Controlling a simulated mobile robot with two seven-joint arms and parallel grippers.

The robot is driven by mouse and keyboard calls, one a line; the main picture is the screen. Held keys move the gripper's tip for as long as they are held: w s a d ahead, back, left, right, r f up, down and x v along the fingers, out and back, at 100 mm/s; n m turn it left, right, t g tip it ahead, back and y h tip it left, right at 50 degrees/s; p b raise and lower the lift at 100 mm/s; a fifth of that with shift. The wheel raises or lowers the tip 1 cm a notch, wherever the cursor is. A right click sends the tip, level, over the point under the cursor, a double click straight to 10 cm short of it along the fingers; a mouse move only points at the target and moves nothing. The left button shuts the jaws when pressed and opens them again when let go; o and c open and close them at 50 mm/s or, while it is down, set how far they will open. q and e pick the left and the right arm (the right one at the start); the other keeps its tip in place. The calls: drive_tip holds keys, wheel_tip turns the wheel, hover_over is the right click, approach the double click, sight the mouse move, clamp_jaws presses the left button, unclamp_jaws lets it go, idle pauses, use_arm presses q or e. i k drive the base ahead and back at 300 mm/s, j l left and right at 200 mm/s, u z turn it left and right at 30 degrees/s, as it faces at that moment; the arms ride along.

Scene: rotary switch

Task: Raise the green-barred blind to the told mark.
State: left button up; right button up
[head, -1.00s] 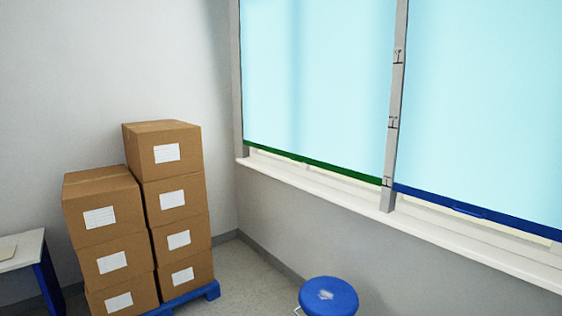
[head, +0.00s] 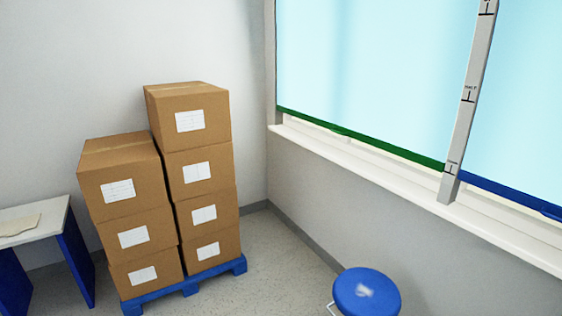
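The green-barred blind (head: 375,70) is a pale blue sheet over the left window in the head view. Its green bottom bar (head: 360,137) hangs low, a little above the white sill. A grey post (head: 463,125) at the blind's right edge carries several black marks. The middle mark (head: 468,95) has small lettering that looks like "HALF". The bar's right end is level with about the lowest mark (head: 451,168). Neither gripper is in view.
A second blind with a blue bar (head: 510,190) hangs right of the post. Stacked cardboard boxes (head: 190,170) stand on a blue pallet (head: 190,284) at left. A blue-topped stool (head: 366,292) stands below the window. A table (head: 40,232) is at far left. Floor between pallet and stool is clear.

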sight(392, 82)
drive_tip(key=i+u, duration=0.35)
drive_tip(key=i, duration=0.25)
drive_tip(key=i+l+u, duration=0.1)
drive_tip(key=i+u, duration=0.25)
drive_tip(key=i, duration=0.25)
drive_tip(key=i+z, duration=0.3)
drive_tip(key=i, duration=0.3)
drive_tip(key=i+j+z, duration=0.3)
drive_tip(key=i, duration=0.25)
drive_tip(key=i+l+z, duration=0.1)
drive_tip(key=i+z, duration=0.45)
drive_tip(key=z, duration=0.25)
drive_tip(key=i+z, duration=0.6)
drive_tip(key=i, duration=0.2)
drive_tip(key=u, duration=0.4)
